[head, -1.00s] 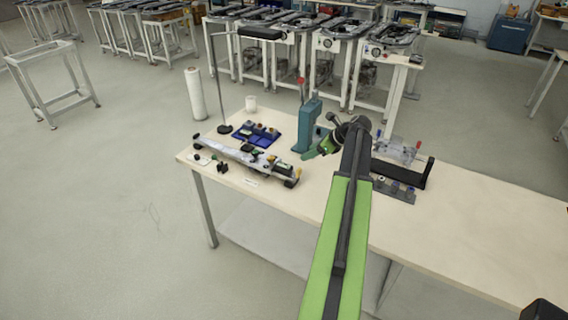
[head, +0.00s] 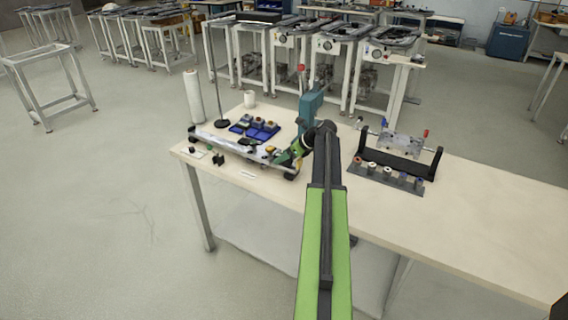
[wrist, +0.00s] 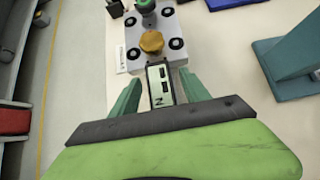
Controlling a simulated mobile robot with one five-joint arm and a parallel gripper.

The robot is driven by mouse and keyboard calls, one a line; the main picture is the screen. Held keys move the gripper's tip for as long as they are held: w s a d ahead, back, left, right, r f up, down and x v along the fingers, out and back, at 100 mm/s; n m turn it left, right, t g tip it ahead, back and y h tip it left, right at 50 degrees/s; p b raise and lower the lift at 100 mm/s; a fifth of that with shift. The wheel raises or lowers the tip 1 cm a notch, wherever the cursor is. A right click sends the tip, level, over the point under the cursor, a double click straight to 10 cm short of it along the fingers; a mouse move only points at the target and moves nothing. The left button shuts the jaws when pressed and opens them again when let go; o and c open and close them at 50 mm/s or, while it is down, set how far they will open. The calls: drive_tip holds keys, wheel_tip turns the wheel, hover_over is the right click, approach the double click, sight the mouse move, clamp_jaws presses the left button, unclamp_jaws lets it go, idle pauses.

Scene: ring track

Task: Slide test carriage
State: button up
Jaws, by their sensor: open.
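A long pale track (head: 222,138) lies along the left end of the workbench, with dark fittings along it. What looks like the test carriage is a light plate (wrist: 133,35) with black round pads, a yellow hex knob (wrist: 151,41) and a green knob (wrist: 147,4) in the wrist view. My gripper (wrist: 160,74) is open, its two green fingers apart. A narrow part with a pale label (wrist: 160,86) lies between the fingers in that view; whether they touch it I cannot tell. In the head view my gripper (head: 281,157) is over the track's near right end.
A teal press (head: 310,104) stands just behind my gripper, its base also at right in the wrist view (wrist: 290,58). Blue trays (head: 262,130) lie behind the track. A black cradle (head: 400,166) and a rack of small spools (head: 388,178) stand right. The bench's right part is clear.

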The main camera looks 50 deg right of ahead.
drive_tip(key=shift+w+f, duration=0.15)
drive_tip(key=shift+w, duration=0.05)
clamp_jaws()
idle(0.3)
idle(1.0)
